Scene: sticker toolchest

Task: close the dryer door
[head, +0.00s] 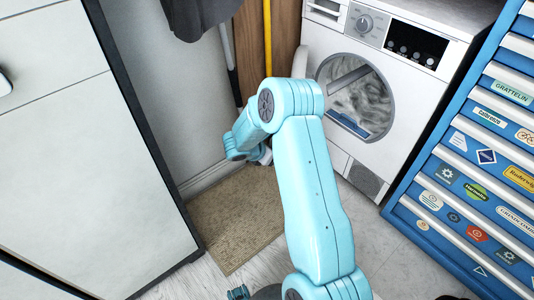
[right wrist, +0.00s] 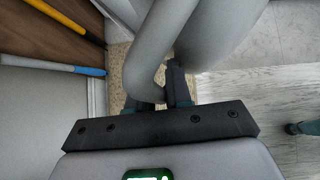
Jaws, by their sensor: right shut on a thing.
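The white dryer (head: 400,75) stands at the upper right in the head view. Its round grey-rimmed front (head: 322,62) shows pale laundry inside. My right arm crosses the middle of the head view and covers the dryer's left side; its gripper is hidden there. In the right wrist view, my right gripper (right wrist: 160,97) is shut on a smooth, curved grey part (right wrist: 160,50), which looks like the rim of the dryer door. How far the door stands open cannot be told. My left gripper is not in view.
A blue tool chest (head: 420,205) with stickered drawers stands right of the dryer. A tall white cabinet (head: 80,150) fills the left. A beige mat (head: 235,215) lies on the floor between them. Poles (head: 267,35) lean against the back wall by a hanging dark cloth (head: 200,15).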

